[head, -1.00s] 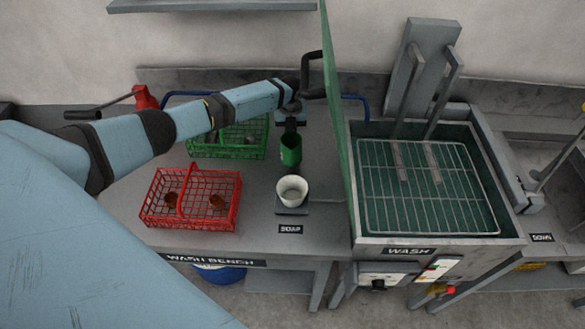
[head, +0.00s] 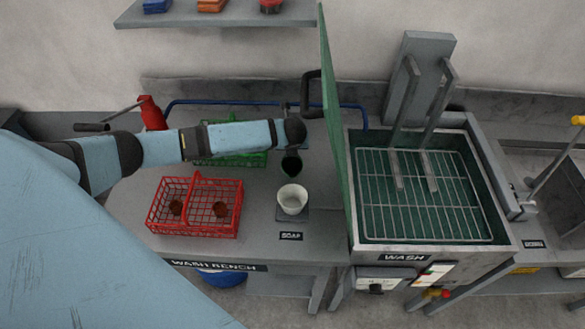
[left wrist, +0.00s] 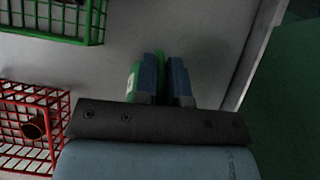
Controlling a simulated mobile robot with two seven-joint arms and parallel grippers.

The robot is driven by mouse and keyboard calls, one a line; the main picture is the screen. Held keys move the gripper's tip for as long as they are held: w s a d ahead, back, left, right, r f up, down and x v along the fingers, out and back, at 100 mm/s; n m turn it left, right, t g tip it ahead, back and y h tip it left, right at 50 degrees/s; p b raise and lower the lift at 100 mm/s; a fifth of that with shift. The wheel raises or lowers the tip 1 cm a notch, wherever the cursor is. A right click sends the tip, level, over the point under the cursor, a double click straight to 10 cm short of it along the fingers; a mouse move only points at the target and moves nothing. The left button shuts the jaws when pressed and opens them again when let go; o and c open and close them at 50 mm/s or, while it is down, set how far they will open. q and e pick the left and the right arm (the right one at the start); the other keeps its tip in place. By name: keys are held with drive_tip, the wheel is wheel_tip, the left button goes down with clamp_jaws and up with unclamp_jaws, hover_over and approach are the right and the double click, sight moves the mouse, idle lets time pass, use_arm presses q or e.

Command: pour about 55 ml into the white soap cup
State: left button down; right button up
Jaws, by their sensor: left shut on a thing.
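The white soap cup (head: 292,201) stands upright on a dark square pad (head: 301,215) at the front of the wash bench, behind the SOAP label. My left gripper (head: 290,147) is just behind and above it, shut on a green cup (head: 291,165). The green cup is tilted, its dark mouth facing the white cup; I see no stream between them. In the left wrist view, the blue fingers (left wrist: 164,80) show with a strip of the green cup (left wrist: 133,82) beside them; the white cup is not seen there. My right gripper is not in view.
A red basket (head: 193,178) with copper pieces stands left of the white cup. A green basket (head: 243,159) is partly behind my arm. A green upright panel (head: 334,130) stands close on the right, before the wash tank (head: 437,243). A red bottle (head: 152,114) stands back left.

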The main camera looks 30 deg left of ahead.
use_arm(q)
drive_tip(key=shift+s+d+r+t, duration=0.25)
drive_tip(key=shift+s+d+t, duration=0.05)
drive_tip(key=shift+s, duration=0.1)
drive_tip(key=shift+s+d+r+t+y, duration=0.25)
drive_tip(key=shift+s+r+t+y, duration=0.1)
drive_tip(key=shift+r+t+y, duration=0.15)
drive_tip(key=shift+s+d+r+t+y, duration=0.2)
drive_tip(key=shift+s+r+t+y, duration=0.1)
drive_tip(key=shift+r+t+y, duration=0.15)
drive_tip(key=shift+s+d+r+t+y, duration=0.15)
drive_tip(key=shift+s+r+t+y, duration=0.1)
drive_tip(key=shift+r+t, duration=0.2)
drive_tip(key=shift+s+d+r+t, duration=0.15)
drive_tip(key=shift+r+t, duration=0.05)
drive_tip(key=shift+t, duration=0.1)
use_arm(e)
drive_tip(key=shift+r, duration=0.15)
use_arm(q)
drive_tip(key=shift+s+r+y, duration=0.1)
drive_tip(key=shift+r+y, duration=0.05)
drive_tip(key=shift+y, duration=0.15)
